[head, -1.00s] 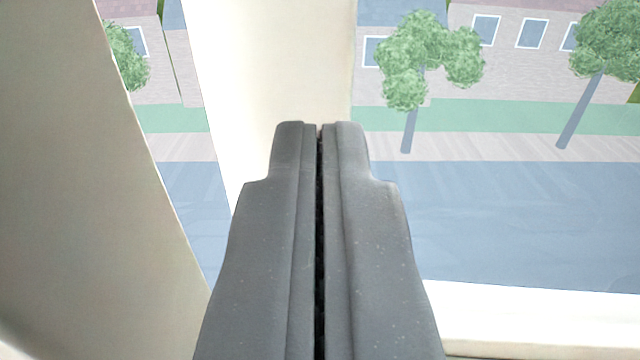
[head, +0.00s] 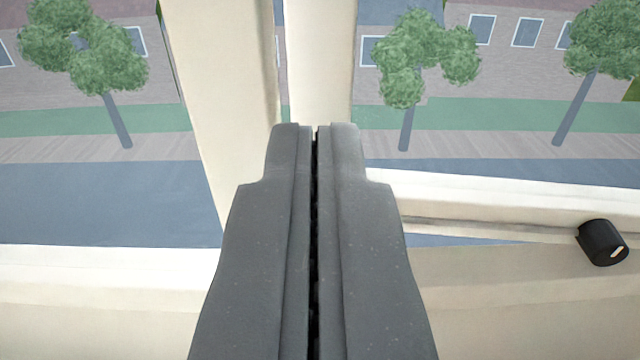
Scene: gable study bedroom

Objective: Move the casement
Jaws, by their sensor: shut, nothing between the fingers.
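The casement (head: 322,70) is a cream-framed glazed sash on the right, seen in the head view. Its left upright stands beyond the fixed cream post (head: 225,110), with a narrow strip of outdoors between them. Its bottom rail (head: 500,200) slants, and a wedge of blue road shows below it, wider at the left, so the casement stands ajar. My gripper (head: 316,128) is shut and empty, pointing away from me. Its tips overlap the lower part of the casement's left upright in the picture; I cannot tell whether they touch. My fingers hide the lower corner.
A black knob (head: 602,243) sits by the lower frame at the right. The cream sill (head: 100,290) runs across the bottom left. A second window opening lies left of the post. Trees, a road and brick houses show outside.

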